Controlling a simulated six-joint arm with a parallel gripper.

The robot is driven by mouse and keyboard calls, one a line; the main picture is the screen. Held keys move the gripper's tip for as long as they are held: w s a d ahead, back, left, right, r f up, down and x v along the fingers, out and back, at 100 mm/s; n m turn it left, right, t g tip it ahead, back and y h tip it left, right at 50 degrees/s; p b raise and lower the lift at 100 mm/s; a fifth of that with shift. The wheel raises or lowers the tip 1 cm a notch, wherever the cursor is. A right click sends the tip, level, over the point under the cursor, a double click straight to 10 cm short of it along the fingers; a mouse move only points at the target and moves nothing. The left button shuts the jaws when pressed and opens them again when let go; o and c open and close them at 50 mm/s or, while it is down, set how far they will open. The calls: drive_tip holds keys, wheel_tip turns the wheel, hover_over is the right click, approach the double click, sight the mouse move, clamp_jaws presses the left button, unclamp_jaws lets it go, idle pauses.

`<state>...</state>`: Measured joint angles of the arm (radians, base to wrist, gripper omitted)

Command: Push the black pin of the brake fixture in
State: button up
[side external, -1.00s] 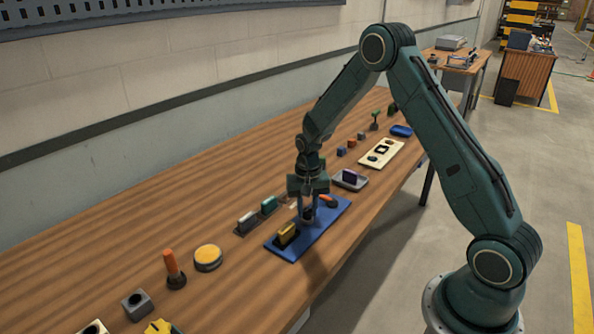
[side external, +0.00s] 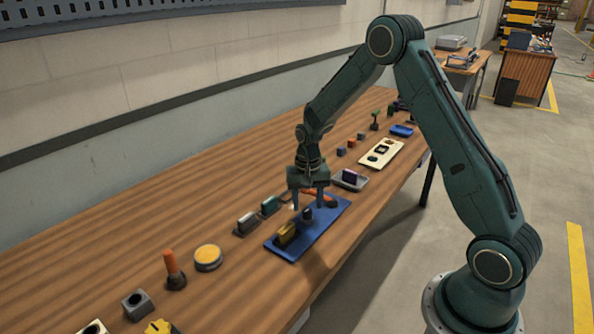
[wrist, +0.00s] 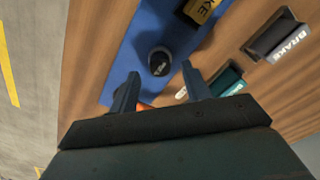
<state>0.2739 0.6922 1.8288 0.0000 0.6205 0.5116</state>
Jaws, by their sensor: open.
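The brake fixture is a blue plate (side external: 325,226) on the wooden bench, also in the wrist view (wrist: 118,62). It bears a yellow-and-black block (side external: 287,233) whose label partly reads "KE" in the wrist view (wrist: 203,8). The black pin (side external: 307,214) stands upright on the plate beside that block; in the wrist view its round top (wrist: 159,61) shows. How deep it sits I cannot tell. My gripper (side external: 308,203) is open and empty just above the pin. In the wrist view the fingertips (wrist: 160,72) are apart, with the pin just beyond them.
A grey block (side external: 246,223) labelled "BRAKE" in the wrist view and a teal block (side external: 270,205) stand just left of the plate. A grey tray with a purple block (side external: 350,179) lies behind it. A yellow button (side external: 208,257) and an orange-handled lever (side external: 172,265) stand nearer the camera.

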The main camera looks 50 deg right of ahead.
sight(307, 210)
wheel_tip(307, 210, up, 11)
drive_tip(key=shift+r, duration=0.2)
idle(0.3)
drive_tip(key=s+a+r+n+t, duration=0.35)
drive_tip(key=s+a+r, duration=0.45)
drive_tip(key=s+r, duration=0.45)
drive_tip(key=s+a+r+n+t, duration=0.1)
drive_tip(key=s+a+n, duration=0.1)
drive_tip(key=s, duration=0.5)
drive_tip(key=s+a+r+n+t, duration=0.1)
drive_tip(key=s+a+n, duration=0.1)
drive_tip(key=s, duration=0.5)
drive_tip(key=shift+a+n, duration=0.25)
drive_tip(key=shift+n, duration=0.5)
drive_tip(key=shift+s, duration=0.1)
